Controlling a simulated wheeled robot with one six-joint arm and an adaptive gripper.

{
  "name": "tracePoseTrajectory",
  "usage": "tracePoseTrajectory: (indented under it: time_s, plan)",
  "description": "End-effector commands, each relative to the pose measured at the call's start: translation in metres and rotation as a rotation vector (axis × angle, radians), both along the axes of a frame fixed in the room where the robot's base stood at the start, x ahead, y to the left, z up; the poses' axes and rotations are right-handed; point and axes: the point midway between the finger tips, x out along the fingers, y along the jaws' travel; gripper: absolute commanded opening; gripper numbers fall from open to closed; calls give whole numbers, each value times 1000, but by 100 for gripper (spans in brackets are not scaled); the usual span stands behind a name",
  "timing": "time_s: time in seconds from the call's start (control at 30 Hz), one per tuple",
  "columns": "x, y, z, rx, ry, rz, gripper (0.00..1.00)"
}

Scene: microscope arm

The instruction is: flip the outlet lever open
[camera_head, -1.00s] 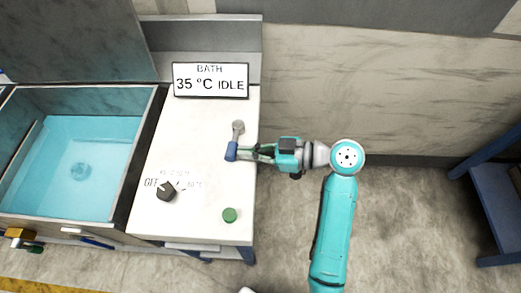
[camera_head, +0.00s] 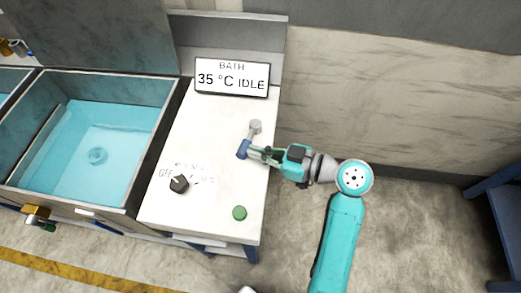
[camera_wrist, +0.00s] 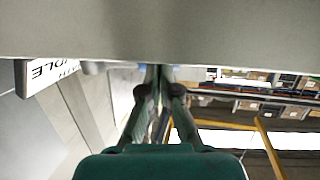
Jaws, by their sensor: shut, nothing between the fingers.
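A lever with a grey pivot end (camera_head: 255,127) and a blue grip (camera_head: 243,149) stands on the white bench top, right of centre. I take it for the outlet lever, but no label shows this. My gripper (camera_head: 257,151) is shut and empty, its fingertips at the right side of the blue grip. I cannot tell whether they touch it. In the wrist view, the closed fingertips (camera_wrist: 158,72) show with a bluish piece beside them; a pale grey surface hides the upper part.
The white bench top (camera_head: 210,130) carries a black knob (camera_head: 179,184), a green button (camera_head: 239,213) and a display (camera_head: 232,77) reading 35 °C IDLE. An open water bath (camera_head: 115,120) is at the left, with a brass valve (camera_head: 37,213) on its front.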

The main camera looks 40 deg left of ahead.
Motion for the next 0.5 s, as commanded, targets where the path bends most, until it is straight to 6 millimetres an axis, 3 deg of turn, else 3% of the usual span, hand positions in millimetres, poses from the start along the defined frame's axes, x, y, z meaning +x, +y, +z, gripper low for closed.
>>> tracePoseTrajectory:
  time_s: [0.4, 0.5]
  plan:
    - [-17, 20, 0, 0, 0, -267, 0]
    - [-17, 25, 0, 0, 1, -264, 0]
